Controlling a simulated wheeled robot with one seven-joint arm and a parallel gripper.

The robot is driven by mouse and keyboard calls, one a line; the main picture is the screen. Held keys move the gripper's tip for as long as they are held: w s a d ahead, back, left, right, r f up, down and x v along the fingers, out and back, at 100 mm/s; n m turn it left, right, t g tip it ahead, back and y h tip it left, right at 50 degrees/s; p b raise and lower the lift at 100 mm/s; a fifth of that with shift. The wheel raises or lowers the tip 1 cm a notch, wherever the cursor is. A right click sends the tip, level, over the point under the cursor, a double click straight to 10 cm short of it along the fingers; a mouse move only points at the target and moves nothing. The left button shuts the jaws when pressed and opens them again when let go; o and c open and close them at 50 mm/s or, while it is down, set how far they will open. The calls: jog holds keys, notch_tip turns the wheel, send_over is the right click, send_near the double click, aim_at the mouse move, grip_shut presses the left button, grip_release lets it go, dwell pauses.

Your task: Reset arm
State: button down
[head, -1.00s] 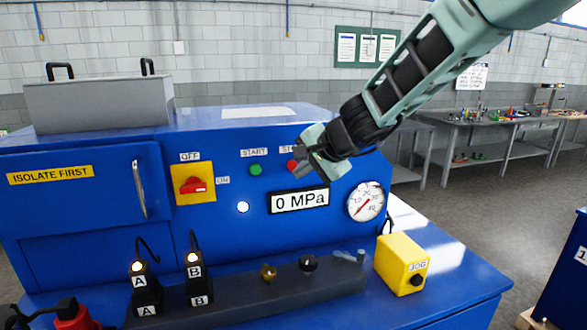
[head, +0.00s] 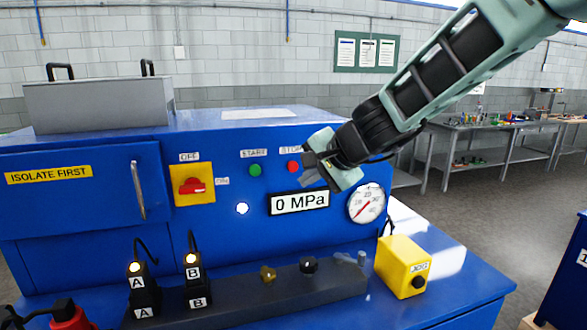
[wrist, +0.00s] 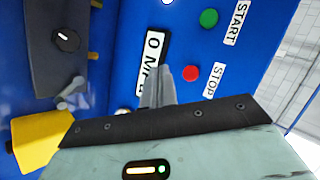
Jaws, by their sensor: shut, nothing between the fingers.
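My gripper (head: 314,170) is in front of the blue machine (head: 100,230), at the upper right of its front panel. Its fingers are shut and empty; they also show in the wrist view (wrist: 158,88). The red STOP button (head: 293,167) is just left of the fingers in the head view, and the green START button (head: 255,170) is farther left. The 0 MPa display (head: 299,202) is just below the fingers; in the wrist view they cover part of its text. I cannot tell whether the fingers touch the panel.
A pressure gauge (head: 366,203) is right of the display. A yellow JOG box (head: 403,266) stands on the ledge. A dark bar with knobs (head: 240,300) and two lit plugs marked A (head: 144,290) and B (head: 197,284) are below. A red switch (head: 193,186) is at left.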

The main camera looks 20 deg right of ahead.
jog(key=s+a+f+n+g+y+b, duration=0.1)
jog(key=s+a+f+n+g, duration=0.1)
jog(key=s+a+f+n, duration=0.4)
jog(key=s+a+f+n+g+y+b, duration=0.1)
jog(key=s+a+f+n+g+b, duration=0.2)
jog(key=s, duration=0.5)
jog(key=s+d+f+n+g+h, duration=0.1)
jog(key=s+f+n, duration=0.3)
jog(key=s, duration=0.5)
jog(key=s+d+f+n+g+h+b, duration=0.1)
jog(key=s+f+n+g+h, duration=0.2)
jog(key=s, duration=0.6)
jog(key=f+n+h, duration=0.1)
jog(key=n, duration=0.1)
jog(key=shift+d+n, duration=0.15)
jog(key=shift+n, duration=0.25)
